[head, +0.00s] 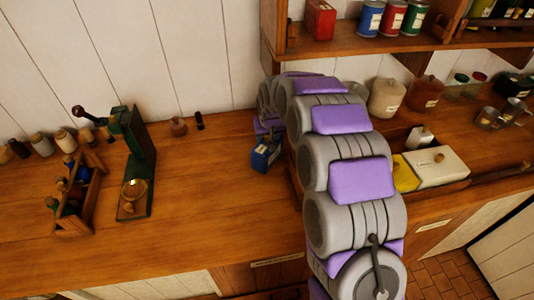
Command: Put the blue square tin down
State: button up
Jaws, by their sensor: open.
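The blue square tin (264,158) is on the wooden counter (205,205), just left of my arm, with a pale label on its front. It looks a little turned, and its base appears to rest on the wood. The end of my arm reaches down behind the tin, and my gripper (268,133) shows only in part, close to the tin's top. It is open. Its fingertips are mostly hidden, and I cannot tell whether they touch the tin.
Left stand a green press-like device (138,165) and a wooden bottle carrier (77,195). Right of my arm are a wooden tray with a white box (436,167) and several jars. A shelf with tins (370,18) hangs above. Counter left of the tin is clear.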

jog(key=shift+c, duration=0.2)
grip_shut()
dwell(0.3)
dwell(0.3)
